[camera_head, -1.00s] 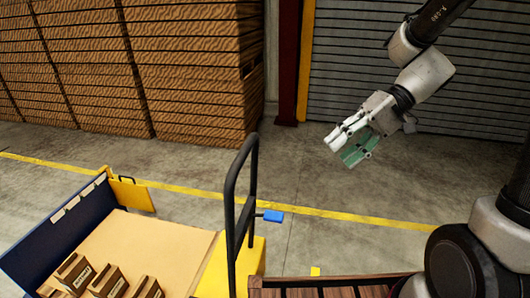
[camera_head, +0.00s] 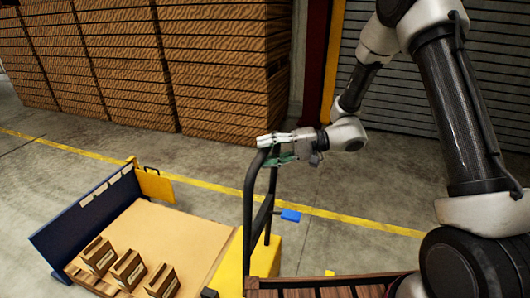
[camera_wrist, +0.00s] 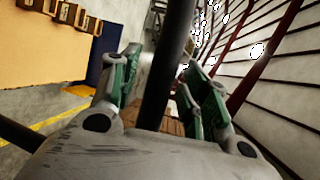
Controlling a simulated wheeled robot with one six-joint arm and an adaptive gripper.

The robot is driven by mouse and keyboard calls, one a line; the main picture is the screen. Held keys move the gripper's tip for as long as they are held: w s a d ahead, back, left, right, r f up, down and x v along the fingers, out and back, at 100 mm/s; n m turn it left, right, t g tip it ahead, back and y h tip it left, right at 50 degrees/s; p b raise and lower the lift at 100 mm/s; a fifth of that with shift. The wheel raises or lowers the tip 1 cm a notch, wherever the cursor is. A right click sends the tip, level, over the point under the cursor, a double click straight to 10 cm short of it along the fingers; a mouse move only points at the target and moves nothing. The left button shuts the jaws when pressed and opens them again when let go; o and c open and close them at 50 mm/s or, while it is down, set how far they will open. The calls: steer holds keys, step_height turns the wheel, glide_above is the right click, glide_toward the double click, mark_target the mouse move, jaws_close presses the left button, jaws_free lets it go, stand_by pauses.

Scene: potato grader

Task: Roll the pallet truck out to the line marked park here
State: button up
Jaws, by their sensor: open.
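The pallet truck has a yellow body (camera_head: 262,262), with a tall black tube handle (camera_head: 250,205) and a small blue lever (camera_head: 290,216). My gripper (camera_head: 270,146) is at the top of the handle. In the wrist view, the black handle bar (camera_wrist: 166,60) runs between the spread green-padded fingers of my gripper (camera_wrist: 160,64). The fingers are open, and I cannot tell whether either touches the bar. A yellow floor line (camera_head: 205,184) crosses the concrete behind the truck. No "park here" lettering is readable.
A tan platform (camera_head: 190,240) with a blue side board (camera_head: 85,215) carries small cartons (camera_head: 128,268) left of the truck. Tall crate stacks (camera_head: 150,70) and a shuttered wall (camera_head: 420,100) stand behind. Concrete floor is open between them. A slatted wooden edge (camera_head: 315,285) is in front.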

steer(key=shift+a+f, duration=0.1)
steer(key=shift+a, duration=0.35)
jaws_close()
steer(key=shift+d, duration=0.1)
